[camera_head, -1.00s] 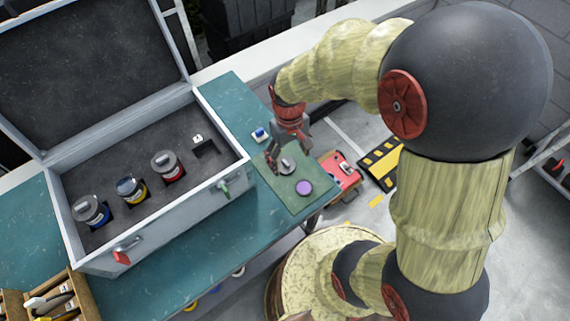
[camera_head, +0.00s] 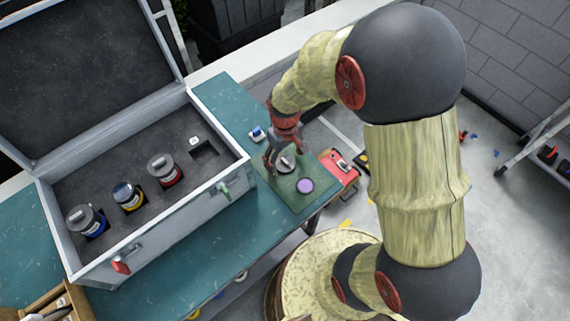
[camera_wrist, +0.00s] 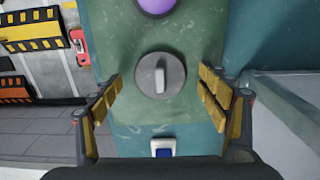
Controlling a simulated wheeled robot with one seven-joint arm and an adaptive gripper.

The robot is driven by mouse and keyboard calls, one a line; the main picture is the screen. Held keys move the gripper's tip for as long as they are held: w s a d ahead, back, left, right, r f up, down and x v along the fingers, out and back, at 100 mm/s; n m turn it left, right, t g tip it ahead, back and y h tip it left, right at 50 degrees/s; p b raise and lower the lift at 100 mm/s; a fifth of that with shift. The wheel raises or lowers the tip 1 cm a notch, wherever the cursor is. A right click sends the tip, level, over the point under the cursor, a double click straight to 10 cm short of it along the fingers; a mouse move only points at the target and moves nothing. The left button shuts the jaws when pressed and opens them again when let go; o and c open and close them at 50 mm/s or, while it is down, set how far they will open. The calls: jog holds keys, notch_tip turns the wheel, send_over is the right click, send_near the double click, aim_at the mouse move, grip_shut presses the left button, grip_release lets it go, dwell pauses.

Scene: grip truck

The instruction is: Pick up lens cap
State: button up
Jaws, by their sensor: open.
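The lens cap (camera_wrist: 160,76) is a grey disc with a raised light bar across its top. It lies flat on the green mat (camera_wrist: 112,20) and also shows in the head view (camera_head: 286,164), partly beside my fingers. My gripper (camera_head: 279,163) points down above the mat. In the wrist view my gripper (camera_wrist: 160,95) is open, with one yellow-padded finger to each side of the cap. The fingers appear apart from the cap, and nothing is held. How high the fingertips are above the mat is hard to tell.
A purple disc (camera_head: 305,186) lies on the mat near the cap. A small blue-and-white item (camera_head: 257,134) is on the teal bench beside the mat. An open grey case (camera_head: 110,165) with several lidded jars stands to the left. A red box (camera_head: 340,167) is at the right.

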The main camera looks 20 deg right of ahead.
jog(key=shift+f, duration=0.3)
jog(key=shift+r, duration=0.1)
jog(key=shift+c, duration=1.2)
jog(key=c, duration=0.7)
jog(key=shift+c, duration=0.2)
